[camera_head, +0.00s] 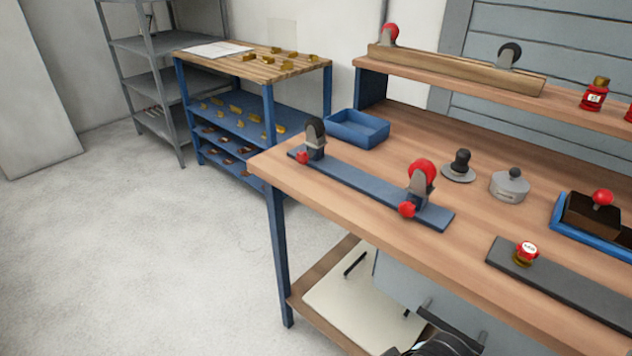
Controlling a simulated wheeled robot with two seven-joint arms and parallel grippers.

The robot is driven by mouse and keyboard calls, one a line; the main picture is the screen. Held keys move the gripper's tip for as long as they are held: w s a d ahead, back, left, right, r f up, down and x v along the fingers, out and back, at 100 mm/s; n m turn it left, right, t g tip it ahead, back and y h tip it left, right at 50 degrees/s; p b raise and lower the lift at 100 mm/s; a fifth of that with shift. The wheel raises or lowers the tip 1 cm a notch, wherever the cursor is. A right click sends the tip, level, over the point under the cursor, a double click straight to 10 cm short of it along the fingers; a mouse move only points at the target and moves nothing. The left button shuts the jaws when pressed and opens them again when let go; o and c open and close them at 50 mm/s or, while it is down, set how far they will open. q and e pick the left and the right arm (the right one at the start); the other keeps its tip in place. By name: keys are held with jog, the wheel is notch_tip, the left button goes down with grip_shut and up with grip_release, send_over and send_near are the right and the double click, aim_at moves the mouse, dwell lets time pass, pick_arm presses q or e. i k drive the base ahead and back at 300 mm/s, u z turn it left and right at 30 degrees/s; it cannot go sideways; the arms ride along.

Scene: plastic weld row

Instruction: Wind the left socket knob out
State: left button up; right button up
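A knob with a red top, a white label and a brass-coloured base (527,252) stands on the left end of a dark grey bar (575,285) on the wooden bench. Its base meets the bar. The bar's right end runs out of view. I cannot tell from its label whether this is the left socket knob. A dark gripper (408,330), seemingly my right one, shows only in part at the bottom edge, below the bench top and apart from the knob. Its opening is unclear. My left gripper is out of view.
A blue rail (365,188) on the bench carries a black wheel (315,131) and a red wheel (421,173). Behind are a blue tray (358,128), a grey round pot (510,186) and a raised shelf (440,75). Open floor (130,270) lies left.

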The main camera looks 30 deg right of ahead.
aim_at(303, 157)
jog(key=z, duration=0.05)
jog(key=k, duration=0.65)
jog(key=u, duration=0.9)
jog(key=i, duration=1)
jog(key=z, duration=0.6)
jog(key=i, duration=0.75)
jog(key=z, duration=0.85)
